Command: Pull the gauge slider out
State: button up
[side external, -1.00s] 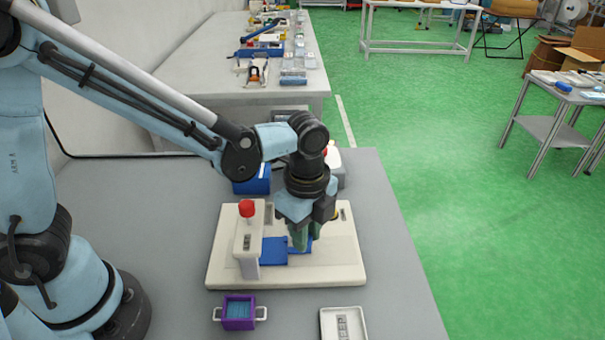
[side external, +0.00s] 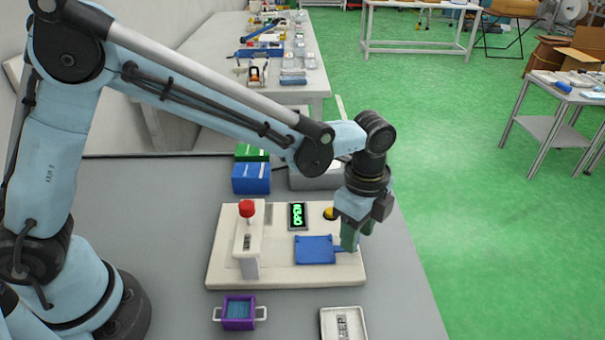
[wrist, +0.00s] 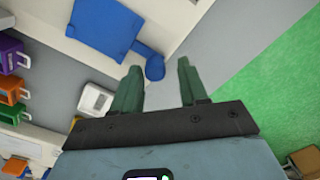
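The gauge slider is a flat blue plate (side external: 315,250) on the cream base board (side external: 225,275). It lies to the right of the white gauge block with the red knob (side external: 246,208), with a gap between them. A narrow blue handle (side external: 340,249) points right from the plate. In the wrist view the plate (wrist: 105,25) is at the top, and its rounded blue handle end (wrist: 154,69) shows near the fingertips. My gripper (side external: 358,242) is at the board's right edge, by the handle. Its green fingers (wrist: 158,64) are apart in the wrist view, not clamped on the handle.
A lit green display (side external: 297,215) and a yellow button (side external: 330,213) are at the board's back. A purple container (side external: 238,313) and a white tray (side external: 342,325) stand in front. Blue (side external: 251,179) and green (side external: 251,153) boxes stand behind. The grey table is clear to the right.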

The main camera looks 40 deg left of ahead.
jog(key=shift+o, duration=0.3)
jog(key=shift+r, duration=0.25)
notch_tip(320, 180, up, 12)
jog(key=shift+f, duration=0.2)
dwell(0.3)
jog(key=s+a+f+n+t, duration=0.1)
jog(key=s+a+n+t, duration=0.2)
jog(key=a+n, duration=0.6)
jog(key=s+a+f+n+t, duration=0.1)
jog(key=s+a+n+t, duration=0.3)
jog(key=s+a+n, duration=0.3)
jog(key=shift+s+a+f+n, duration=0.2)
jog(key=shift+a+n, duration=0.8)
jog(key=shift+a, duration=1.4)
